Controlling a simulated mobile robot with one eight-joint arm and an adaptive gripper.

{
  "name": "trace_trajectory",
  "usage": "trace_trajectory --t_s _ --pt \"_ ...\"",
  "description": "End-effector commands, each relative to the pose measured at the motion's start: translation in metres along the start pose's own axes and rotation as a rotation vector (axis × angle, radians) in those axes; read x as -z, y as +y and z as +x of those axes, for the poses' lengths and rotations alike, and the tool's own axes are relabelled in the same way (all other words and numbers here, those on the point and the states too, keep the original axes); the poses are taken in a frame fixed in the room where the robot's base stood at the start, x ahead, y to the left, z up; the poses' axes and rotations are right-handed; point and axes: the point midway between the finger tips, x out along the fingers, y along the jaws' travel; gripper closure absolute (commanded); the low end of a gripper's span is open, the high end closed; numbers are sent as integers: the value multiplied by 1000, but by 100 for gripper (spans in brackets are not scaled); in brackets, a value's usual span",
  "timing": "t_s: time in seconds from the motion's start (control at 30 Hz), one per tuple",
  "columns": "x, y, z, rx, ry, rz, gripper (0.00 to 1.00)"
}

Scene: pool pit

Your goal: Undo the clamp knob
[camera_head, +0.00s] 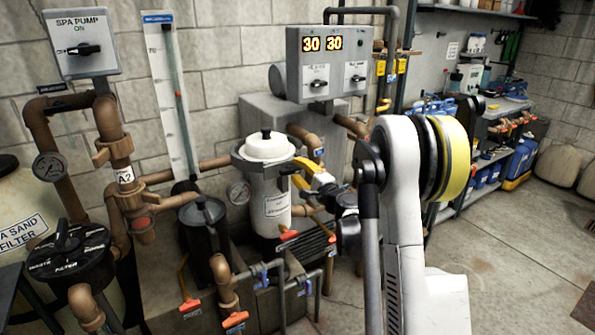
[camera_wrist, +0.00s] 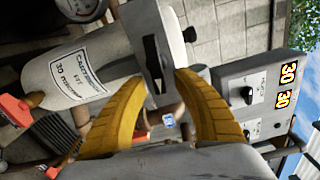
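The white filter canister (camera_head: 275,200) stands upright with a grey clamp band (camera_head: 246,160) around its top and a white lid (camera_head: 266,149) above. In the wrist view the canister (camera_wrist: 85,75) lies sideways. The dark, elongated clamp knob (camera_wrist: 154,62) sits on the grey band's front. My gripper (camera_head: 298,172) is at the canister's right side in the head view. In the wrist view its yellow fingers (camera_wrist: 161,76) are apart, with the knob just beyond and between the tips. I cannot tell whether either finger touches it.
Brown pipes (camera_head: 120,165) and a pressure gauge (camera_head: 238,193) crowd the left. A grey control box (camera_head: 325,65) hangs behind on the wall. Orange-handled valves (camera_head: 289,235) sit below my gripper. Shelves (camera_head: 490,150) line the right, with open floor (camera_head: 520,240) in front.

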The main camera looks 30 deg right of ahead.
Motion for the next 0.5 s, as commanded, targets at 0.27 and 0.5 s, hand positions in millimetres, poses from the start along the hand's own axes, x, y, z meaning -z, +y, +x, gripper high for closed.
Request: trace_trajectory --t_s 0.27,0.5 --pt "1 0 -50 0 3 0 65" --pt "1 0 -98 0 2 1 65"
